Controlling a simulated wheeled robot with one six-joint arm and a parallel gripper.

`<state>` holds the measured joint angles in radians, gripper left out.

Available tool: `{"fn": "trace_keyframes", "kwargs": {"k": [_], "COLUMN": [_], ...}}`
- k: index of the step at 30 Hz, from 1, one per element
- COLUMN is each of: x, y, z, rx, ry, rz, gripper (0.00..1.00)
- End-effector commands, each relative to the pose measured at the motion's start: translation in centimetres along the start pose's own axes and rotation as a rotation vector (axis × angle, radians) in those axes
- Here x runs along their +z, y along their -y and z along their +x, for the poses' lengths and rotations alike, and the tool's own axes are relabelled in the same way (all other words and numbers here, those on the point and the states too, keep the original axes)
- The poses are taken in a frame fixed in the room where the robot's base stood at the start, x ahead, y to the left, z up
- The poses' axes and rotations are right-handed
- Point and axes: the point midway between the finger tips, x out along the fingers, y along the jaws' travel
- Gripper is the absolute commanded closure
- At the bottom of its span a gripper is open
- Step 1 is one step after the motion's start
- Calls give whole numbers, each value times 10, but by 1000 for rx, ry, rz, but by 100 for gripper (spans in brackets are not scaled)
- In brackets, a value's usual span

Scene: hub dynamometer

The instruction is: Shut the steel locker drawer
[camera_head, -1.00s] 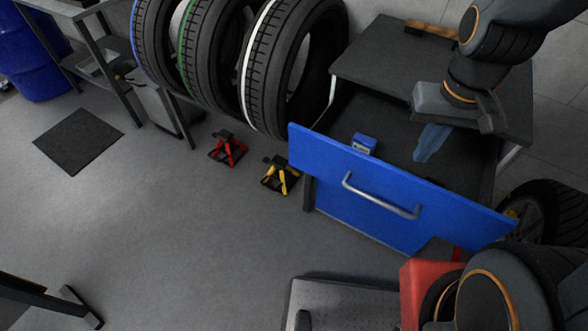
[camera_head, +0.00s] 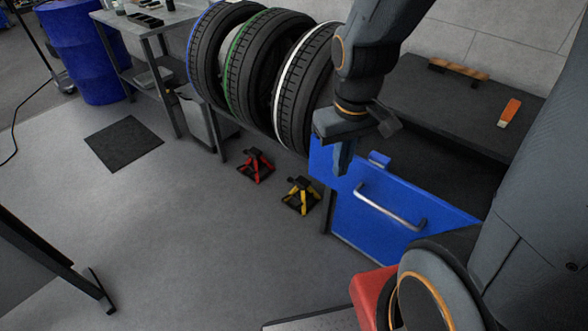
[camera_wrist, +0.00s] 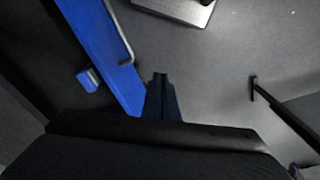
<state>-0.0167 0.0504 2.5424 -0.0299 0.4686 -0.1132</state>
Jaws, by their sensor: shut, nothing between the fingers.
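The steel locker drawer stands open, with its blue front (camera_head: 385,215) and silver bar handle (camera_head: 390,207) facing the floor area. Its front also shows in the wrist view (camera_wrist: 100,45), with the handle (camera_wrist: 121,35) on its outer side. A small blue box (camera_head: 379,159) lies inside the drawer, near the front; the wrist view shows it too (camera_wrist: 88,80). My gripper (camera_head: 343,170) is shut and empty, pointing down at the left end of the drawer front. In the wrist view its fingertips (camera_wrist: 160,78) lie just outside the front's outer face. I cannot tell whether they touch it.
The dark locker top (camera_head: 450,105) carries an orange-and-white object (camera_head: 509,113) and a wooden-backed brush-like thing (camera_head: 458,70). Racked tires (camera_head: 305,90) stand left of the drawer. A red stand (camera_head: 256,165) and a yellow stand (camera_head: 301,196) are on the floor. Open floor lies front left.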

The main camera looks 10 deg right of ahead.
Motion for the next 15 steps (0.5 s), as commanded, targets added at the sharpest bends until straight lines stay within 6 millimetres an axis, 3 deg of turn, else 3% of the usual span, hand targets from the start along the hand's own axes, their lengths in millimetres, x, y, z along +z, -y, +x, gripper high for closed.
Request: {"fn": "trace_keyframes", "kwargs": {"k": [15], "x": [-90], "y": [28], "z": [52], "rx": [129], "ry": [108], "rz": [-1637], "gripper": [100]}}
